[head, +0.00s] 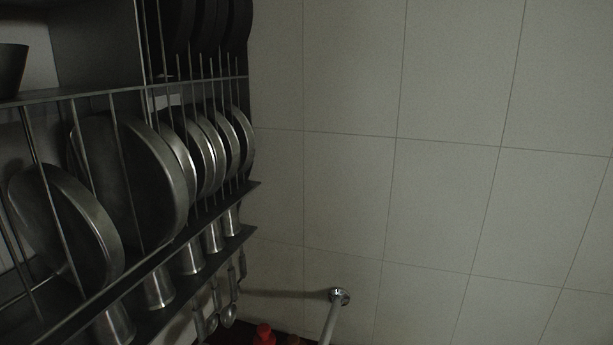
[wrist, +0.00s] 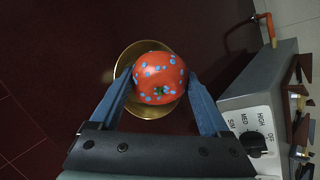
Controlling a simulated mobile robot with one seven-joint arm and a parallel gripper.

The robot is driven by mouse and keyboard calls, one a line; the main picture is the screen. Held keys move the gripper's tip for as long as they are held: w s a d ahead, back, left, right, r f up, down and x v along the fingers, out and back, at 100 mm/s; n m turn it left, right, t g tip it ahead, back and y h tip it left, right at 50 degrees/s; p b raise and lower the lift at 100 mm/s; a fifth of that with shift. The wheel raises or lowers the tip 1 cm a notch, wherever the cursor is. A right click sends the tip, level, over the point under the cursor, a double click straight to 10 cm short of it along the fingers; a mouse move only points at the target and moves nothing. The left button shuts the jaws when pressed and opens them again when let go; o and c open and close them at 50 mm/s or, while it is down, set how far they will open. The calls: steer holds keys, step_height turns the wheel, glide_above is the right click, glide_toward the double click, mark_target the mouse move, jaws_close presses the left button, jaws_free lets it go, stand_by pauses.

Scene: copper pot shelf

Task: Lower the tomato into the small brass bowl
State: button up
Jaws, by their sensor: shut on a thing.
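The tomato (wrist: 163,72), red-orange with blue spots and a green stem end, is in the wrist view. My gripper (wrist: 160,80) is shut on it, one blue finger on each side. The small brass bowl (wrist: 146,110) lies behind the tomato in this view. Its rim shows at the left, top and bottom; its right side is mostly hidden by the tomato and finger. The tomato overlaps the right part of the bowl. I cannot tell its height above the bowl. The head view shows none of these.
In the wrist view, a stove (wrist: 255,115) with a dial stands close on the right. The dark red surface (wrist: 60,50) at the left is clear. The head view shows a metal rack (head: 200,215) of pans and a tiled wall (head: 450,190).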

steer(key=o, duration=1.3)
